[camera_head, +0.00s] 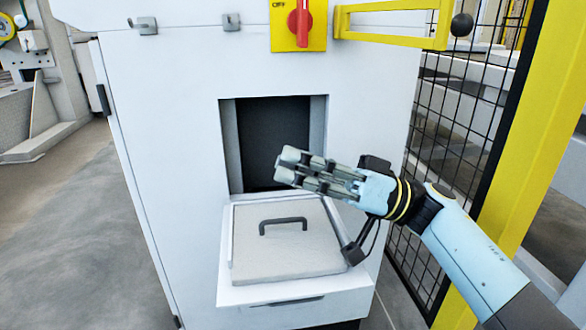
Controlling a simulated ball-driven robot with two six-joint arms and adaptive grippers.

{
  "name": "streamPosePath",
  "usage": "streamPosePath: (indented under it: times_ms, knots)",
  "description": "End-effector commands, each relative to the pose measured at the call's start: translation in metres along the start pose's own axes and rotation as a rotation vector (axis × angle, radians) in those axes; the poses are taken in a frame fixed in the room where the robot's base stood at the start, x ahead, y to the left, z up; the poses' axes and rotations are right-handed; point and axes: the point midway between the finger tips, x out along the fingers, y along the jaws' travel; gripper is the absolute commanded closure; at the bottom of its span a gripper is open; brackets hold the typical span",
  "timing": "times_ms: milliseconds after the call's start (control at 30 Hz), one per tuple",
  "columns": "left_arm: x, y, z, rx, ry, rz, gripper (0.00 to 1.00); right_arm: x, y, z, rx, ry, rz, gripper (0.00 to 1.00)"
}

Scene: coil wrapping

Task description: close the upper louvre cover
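A white cabinet (165,150) fills the middle of the view and has a dark rectangular opening (262,140) in its front. A light-grey square panel (300,255) with a dark bar handle (283,225) lies nearly flat on a white ledge below this opening. I cannot make out louvre slats or tell whether this panel is the upper louvre cover. My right gripper (289,167) is in front of the opening's lower right, pointing left, above the panel and apart from the handle. Nothing shows between its fingers; their gap is unclear at this angle. My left gripper is not in view.
A red rotary switch (302,22) on a yellow plate sits above the opening. A yellow bar (392,38) with a black ball knob (461,25) juts out at the upper right. A black mesh fence (455,120) with a yellow post stands at the right. Open floor lies left.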

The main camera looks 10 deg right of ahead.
Motion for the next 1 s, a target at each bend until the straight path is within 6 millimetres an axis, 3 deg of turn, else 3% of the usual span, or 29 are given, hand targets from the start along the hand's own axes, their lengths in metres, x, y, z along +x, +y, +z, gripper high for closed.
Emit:
streamPosePath:
  times_ms: [300,467,900,1000]
  knots:
    - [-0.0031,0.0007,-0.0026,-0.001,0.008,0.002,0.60,0.0062,-0.0006,-0.0017,-0.001,0.009,-0.003,0.82]
    - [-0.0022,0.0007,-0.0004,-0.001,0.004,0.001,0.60,0.0054,-0.0005,-0.0013,-0.001,0.008,-0.002,1.00]
    - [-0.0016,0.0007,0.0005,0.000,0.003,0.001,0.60,0.0047,-0.0003,-0.0009,0.000,0.006,-0.001,1.00]
    - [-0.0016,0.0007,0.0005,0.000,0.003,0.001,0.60,0.0047,-0.0003,-0.0009,0.000,0.006,-0.001,0.89]
